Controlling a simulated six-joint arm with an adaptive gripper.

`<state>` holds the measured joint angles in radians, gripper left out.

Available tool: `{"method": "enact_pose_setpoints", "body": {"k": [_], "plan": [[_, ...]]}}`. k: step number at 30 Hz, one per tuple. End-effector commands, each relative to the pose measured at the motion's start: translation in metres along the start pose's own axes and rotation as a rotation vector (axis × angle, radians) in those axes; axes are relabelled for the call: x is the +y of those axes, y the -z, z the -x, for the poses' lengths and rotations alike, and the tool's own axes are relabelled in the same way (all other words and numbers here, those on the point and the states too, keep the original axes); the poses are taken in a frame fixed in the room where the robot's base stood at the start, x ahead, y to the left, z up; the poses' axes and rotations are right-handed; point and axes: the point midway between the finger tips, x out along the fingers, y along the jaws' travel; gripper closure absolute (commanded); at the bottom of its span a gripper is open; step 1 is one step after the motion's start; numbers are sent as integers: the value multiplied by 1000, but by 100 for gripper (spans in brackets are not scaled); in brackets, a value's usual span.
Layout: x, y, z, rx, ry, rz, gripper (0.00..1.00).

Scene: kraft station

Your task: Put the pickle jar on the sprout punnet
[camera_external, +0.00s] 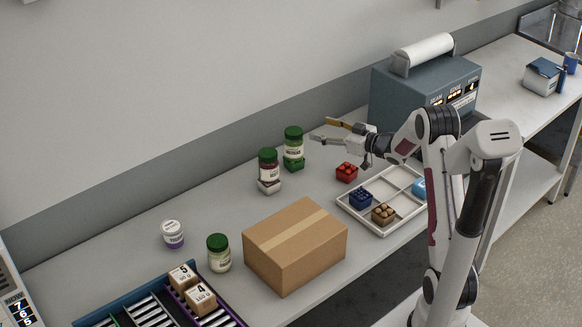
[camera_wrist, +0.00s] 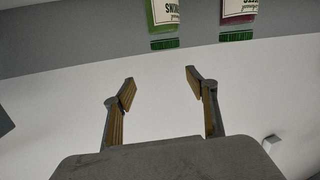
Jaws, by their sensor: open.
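Which jar is the pickle jar I cannot tell, as the labels are too small. A green-lidded jar with green contents (camera_external: 293,147) stands upright at the back, apparently on a small green punnet (camera_external: 293,165), which may be the sprout punnet. A green-lidded jar with pale green contents (camera_external: 219,256) stands upright on the bench left of the carton. My gripper (camera_external: 320,131) is open and empty, above the bench to the right of the back jars, fingers pointing left. In the wrist view, my gripper (camera_wrist: 160,76) is open, and the green-filled jar (camera_wrist: 164,12) appears upside down beyond it.
A red punnet (camera_external: 347,172) sits near a white tray (camera_external: 392,229) holding blue and brown ones.

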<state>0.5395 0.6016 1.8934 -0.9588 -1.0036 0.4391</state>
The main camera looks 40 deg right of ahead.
Motion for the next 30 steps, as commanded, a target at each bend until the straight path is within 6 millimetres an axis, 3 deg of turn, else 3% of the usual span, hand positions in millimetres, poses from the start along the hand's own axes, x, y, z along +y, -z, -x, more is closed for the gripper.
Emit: {"method": "enact_pose_setpoints", "body": {"k": [3,14,21,30], "plan": [[-3,21,4,-38,-56,27,43],[-15,63,36,-170,-215,64,43],[-32,82,70,-261,-299,61,43],[-63,92,123,-383,-370,28,43]]}}
